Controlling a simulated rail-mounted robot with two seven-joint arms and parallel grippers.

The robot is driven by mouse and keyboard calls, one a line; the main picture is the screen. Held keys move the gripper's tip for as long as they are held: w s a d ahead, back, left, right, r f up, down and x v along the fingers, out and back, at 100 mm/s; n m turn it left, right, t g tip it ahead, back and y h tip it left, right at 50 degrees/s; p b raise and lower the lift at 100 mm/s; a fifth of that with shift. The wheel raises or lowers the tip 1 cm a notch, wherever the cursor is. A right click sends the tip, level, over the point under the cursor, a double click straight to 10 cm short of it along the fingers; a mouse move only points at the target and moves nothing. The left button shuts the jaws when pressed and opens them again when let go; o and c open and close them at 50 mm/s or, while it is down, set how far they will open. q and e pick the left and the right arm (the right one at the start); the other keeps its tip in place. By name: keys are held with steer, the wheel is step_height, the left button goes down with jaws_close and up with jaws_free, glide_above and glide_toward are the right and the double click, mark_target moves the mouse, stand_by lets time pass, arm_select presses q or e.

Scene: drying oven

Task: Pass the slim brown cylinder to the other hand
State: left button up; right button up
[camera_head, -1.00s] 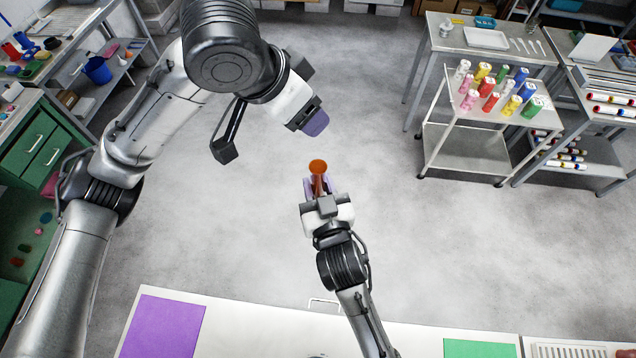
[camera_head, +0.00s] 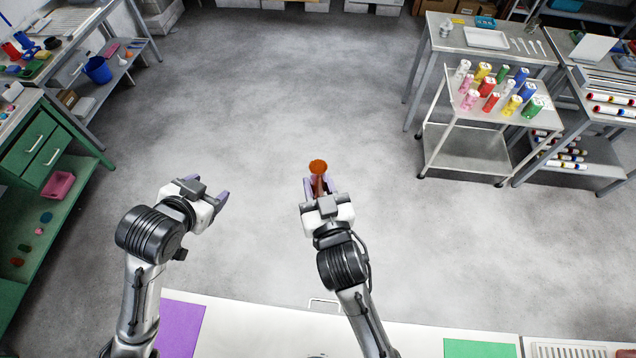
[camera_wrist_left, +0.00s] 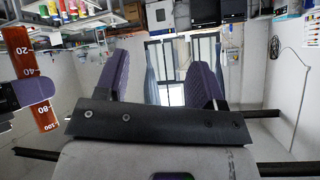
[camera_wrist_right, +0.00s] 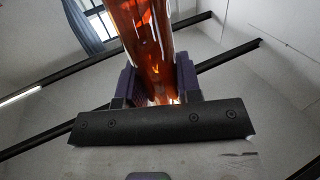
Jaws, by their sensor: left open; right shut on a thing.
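The slim brown cylinder (camera_head: 318,170) is upright in my right gripper (camera_head: 321,187) in the head view. In the right wrist view it is a see-through amber tube (camera_wrist_right: 152,50) between the two purple fingers (camera_wrist_right: 155,88). My left gripper (camera_head: 211,190) is open and empty, to the left of the cylinder and apart from it. In the left wrist view nothing is between my left fingers (camera_wrist_left: 165,75). The cylinder shows there at the left edge, with white marks 20, 40, 80 and 100 on it (camera_wrist_left: 20,60), partly hidden by a right finger.
A white cart (camera_head: 452,112) with several coloured bottles stands at the right, beside grey tables. A green bench (camera_head: 60,150) stands at the left. A white worktop (camera_head: 262,325) with a purple mat (camera_head: 180,326) and a green mat (camera_head: 480,348) lies in front. The floor between is clear.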

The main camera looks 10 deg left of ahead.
arm_select(q)
steer(key=s+d+f+n+g, duration=0.1)
steer(key=s+d+f+g, duration=0.1)
steer(key=s+f, duration=0.7)
steer(key=s+d+f+n+g, duration=0.2)
steer(key=s+f+g, duration=0.3)
steer(key=s+f, duration=0.5)
steer(key=s, duration=0.4)
steer(key=shift+s+d+f+y, duration=0.15)
steer(key=shift+s+d+y, duration=0.15)
steer(key=shift+y, duration=0.1)
